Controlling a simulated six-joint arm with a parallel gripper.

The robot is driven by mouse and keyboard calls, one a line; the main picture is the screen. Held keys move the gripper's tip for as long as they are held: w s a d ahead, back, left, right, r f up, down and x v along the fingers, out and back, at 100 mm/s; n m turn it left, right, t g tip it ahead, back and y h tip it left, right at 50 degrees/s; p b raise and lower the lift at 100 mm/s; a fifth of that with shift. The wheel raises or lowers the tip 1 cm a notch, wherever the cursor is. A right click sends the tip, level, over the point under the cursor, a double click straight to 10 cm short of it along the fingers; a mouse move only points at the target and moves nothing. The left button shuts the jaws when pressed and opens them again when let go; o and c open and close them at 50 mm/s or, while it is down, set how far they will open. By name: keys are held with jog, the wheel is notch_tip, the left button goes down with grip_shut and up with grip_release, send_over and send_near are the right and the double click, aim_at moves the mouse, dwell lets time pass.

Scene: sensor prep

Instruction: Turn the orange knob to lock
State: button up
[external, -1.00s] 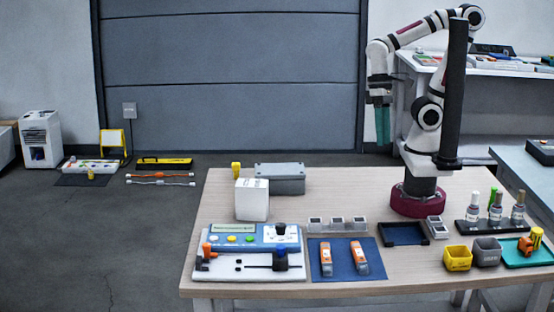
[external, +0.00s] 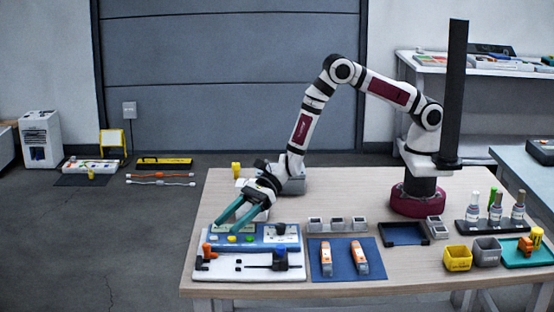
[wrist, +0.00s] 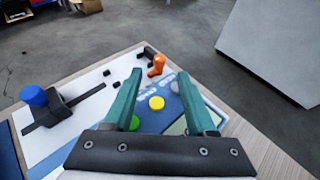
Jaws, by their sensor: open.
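The orange knob (external: 206,249) stands at the left end of the white plate (external: 225,274), beside a black fitting. In the wrist view the orange knob (wrist: 157,66) shows just beyond the gap between the fingertips. My gripper (external: 226,228) has two teal fingers, spread apart and empty. It hangs over the left part of the blue panel (external: 266,238), angled down and to the left. The fingertips are apart from the knob, behind it in the external view. In the wrist view my gripper (wrist: 160,76) frames a yellow button. Part of the panel is hidden behind the fingers.
A black dial (external: 281,229) sits on the panel. A blue mat (external: 345,270) with two orange-and-grey items lies to the right.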

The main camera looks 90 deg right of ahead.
aim_at(207, 244)
jog(key=x, duration=0.6)
jog(key=shift+w+a, duration=0.1)
grip_shut()
